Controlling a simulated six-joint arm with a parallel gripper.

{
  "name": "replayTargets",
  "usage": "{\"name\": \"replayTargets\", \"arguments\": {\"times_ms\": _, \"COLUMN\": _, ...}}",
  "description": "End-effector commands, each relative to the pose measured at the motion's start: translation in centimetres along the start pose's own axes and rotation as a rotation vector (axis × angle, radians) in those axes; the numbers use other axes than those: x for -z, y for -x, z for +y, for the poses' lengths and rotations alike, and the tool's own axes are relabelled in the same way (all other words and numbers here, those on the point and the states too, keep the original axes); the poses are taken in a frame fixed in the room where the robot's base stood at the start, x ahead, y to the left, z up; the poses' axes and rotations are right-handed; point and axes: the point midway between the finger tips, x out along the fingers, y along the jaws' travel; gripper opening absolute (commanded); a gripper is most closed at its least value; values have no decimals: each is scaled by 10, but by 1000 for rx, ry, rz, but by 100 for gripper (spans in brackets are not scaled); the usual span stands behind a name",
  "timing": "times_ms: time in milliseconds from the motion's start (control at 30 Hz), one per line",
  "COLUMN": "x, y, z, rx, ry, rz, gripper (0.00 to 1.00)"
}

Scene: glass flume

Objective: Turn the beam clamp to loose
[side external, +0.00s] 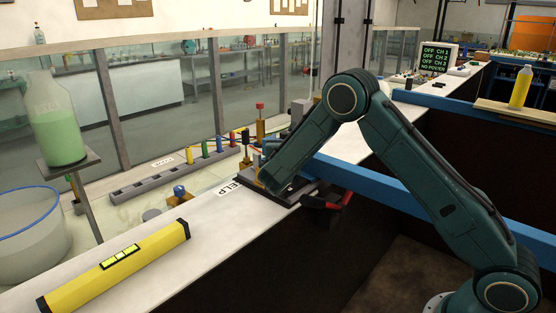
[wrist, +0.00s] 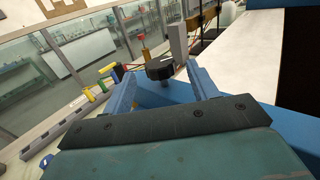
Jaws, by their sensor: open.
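In the wrist view a round black knob (wrist: 160,70) with a pale mark on top shows beyond the blue beam; it looks like the beam clamp's knob. My gripper (wrist: 161,66) is open, its two blue fingers to the left and right of the knob in the picture. I cannot tell whether either finger touches it. In the side external view my gripper (side external: 264,167) is low over the ledge by the end of the blue beam (side external: 358,180); the arm hides much of this spot, and I cannot make out the knob's setting.
A yellow level (side external: 115,264) lies on the white ledge (side external: 208,215). A strip with coloured levers (side external: 160,180) is behind the ledge. A red-handled tool (side external: 322,202) sits beneath the beam. A bottle of green liquid (side external: 52,125) stands on a small stand at left.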

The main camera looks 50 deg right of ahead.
Motion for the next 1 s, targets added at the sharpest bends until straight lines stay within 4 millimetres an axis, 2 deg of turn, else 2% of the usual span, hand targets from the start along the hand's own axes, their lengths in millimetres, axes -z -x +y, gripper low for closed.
{"name": "replayTargets", "arguments": {"times_ms": 100, "x": 0, "y": -14, "z": 0, "rx": 3, "ry": -2, "rz": 0, "gripper": 59}}
{"name": "replayTargets", "arguments": {"times_ms": 233, "x": 0, "y": -23, "z": 0, "rx": 1, "ry": -1, "rz": 0, "gripper": 59}}
{"name": "replayTargets", "arguments": {"times_ms": 633, "x": 0, "y": -28, "z": 0, "rx": 0, "ry": 0, "rz": 0, "gripper": 59}}
{"name": "replayTargets", "arguments": {"times_ms": 667, "x": 0, "y": -28, "z": 0, "rx": 0, "ry": 0, "rz": 0, "gripper": 55}}
{"name": "replayTargets", "arguments": {"times_ms": 867, "x": 0, "y": -28, "z": 0, "rx": 0, "ry": 0, "rz": 0, "gripper": 16}}
{"name": "replayTargets", "arguments": {"times_ms": 1000, "x": 0, "y": -28, "z": 0, "rx": -3, "ry": 0, "rz": 0, "gripper": 14}}
